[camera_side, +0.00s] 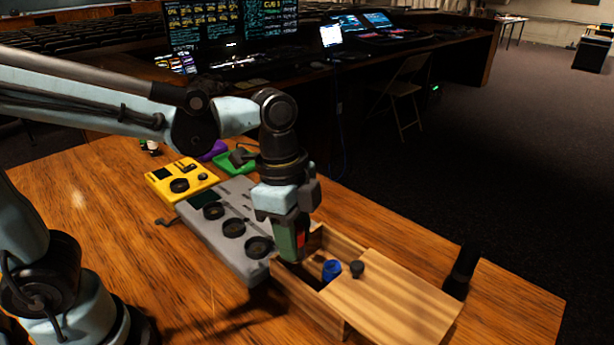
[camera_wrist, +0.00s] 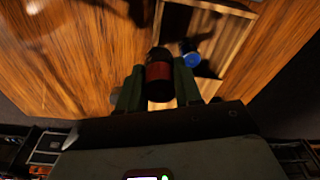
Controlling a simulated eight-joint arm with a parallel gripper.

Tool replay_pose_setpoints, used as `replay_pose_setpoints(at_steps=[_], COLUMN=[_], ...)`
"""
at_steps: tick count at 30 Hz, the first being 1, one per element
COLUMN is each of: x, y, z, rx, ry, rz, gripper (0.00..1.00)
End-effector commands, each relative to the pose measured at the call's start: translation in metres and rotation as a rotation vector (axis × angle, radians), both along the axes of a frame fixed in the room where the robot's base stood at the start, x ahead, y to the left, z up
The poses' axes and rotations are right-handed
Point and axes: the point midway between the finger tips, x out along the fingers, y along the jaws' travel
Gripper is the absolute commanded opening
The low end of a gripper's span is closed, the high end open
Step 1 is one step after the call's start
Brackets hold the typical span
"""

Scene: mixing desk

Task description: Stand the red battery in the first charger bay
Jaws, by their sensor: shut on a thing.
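The red battery (camera_wrist: 159,72), a cylinder with a red band and dark ends, is clamped between the green fingers of my gripper (camera_wrist: 158,88) in the wrist view. In the side view a strip of its red (camera_side: 301,240) shows at my gripper (camera_side: 292,240), which points down at the left end of an open wooden box (camera_side: 310,297). The fingers hide much of the battery, and its height over the box floor is unclear. The grey charger (camera_side: 207,192) lies just left of the box, with three round dark bays in a row; all three look empty.
A blue battery (camera_side: 332,267) stands in the box, near the held one; it also shows in the wrist view (camera_wrist: 190,59). The box's lid (camera_side: 395,297), with a dark knob (camera_side: 357,269), covers its right part. A yellow device (camera_side: 181,180) sits behind the charger.

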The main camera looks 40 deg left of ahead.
Motion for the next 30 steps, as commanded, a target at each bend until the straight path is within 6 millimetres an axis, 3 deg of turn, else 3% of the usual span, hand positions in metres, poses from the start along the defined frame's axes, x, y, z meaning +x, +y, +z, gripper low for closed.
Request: replay_pose_setpoints(at_steps=[1, 6, 12, 20, 30], x=[0.004, 0.009, 0.008, 0.007, 0.007], y=[0.019, 0.069, 0.106, 0.117, 0.116], z=[-0.001, -0.002, -0.003, -0.010, -0.042], rx=[0.000, 0.000, -0.001, -0.001, -0.001], ry=[0.001, 0.000, 0.000, -0.001, -0.001], rz=[0.046, 0.157, 0.240, 0.263, 0.261], gripper=[0.00, 0.00, 0.00, 0.00, 0.00])
